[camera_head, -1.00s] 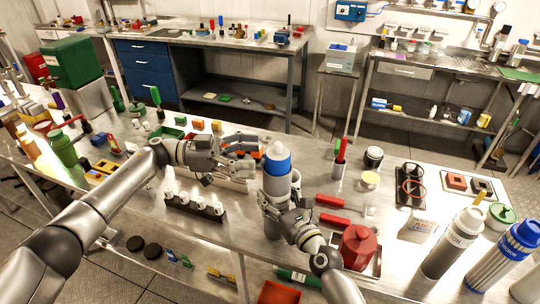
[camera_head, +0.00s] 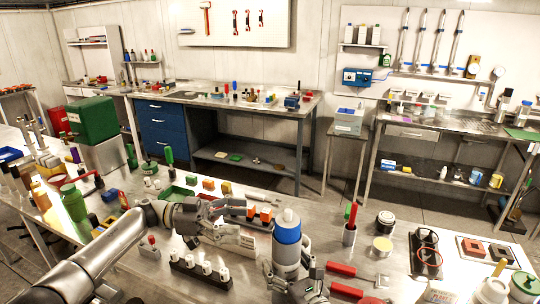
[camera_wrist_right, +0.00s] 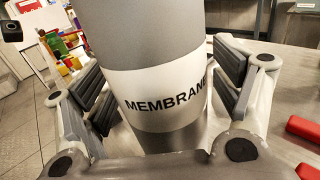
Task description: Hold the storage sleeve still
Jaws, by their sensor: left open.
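The storage sleeve is an upright grey cylinder (camera_head: 286,256) with a blue band and a pale cap. The wrist view shows its white label with the word MEMBRANE (camera_wrist_right: 165,92). My right gripper (camera_head: 290,285) is around the sleeve's lower part. The sleeve's foot is hidden in the head view.
A dark rack with white-capped vials (camera_head: 203,270) stands left of the sleeve. Red-handled tools (camera_head: 345,290), a holder with a red handle (camera_head: 349,234) and a dark-lidded jar (camera_head: 385,222) are to the right.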

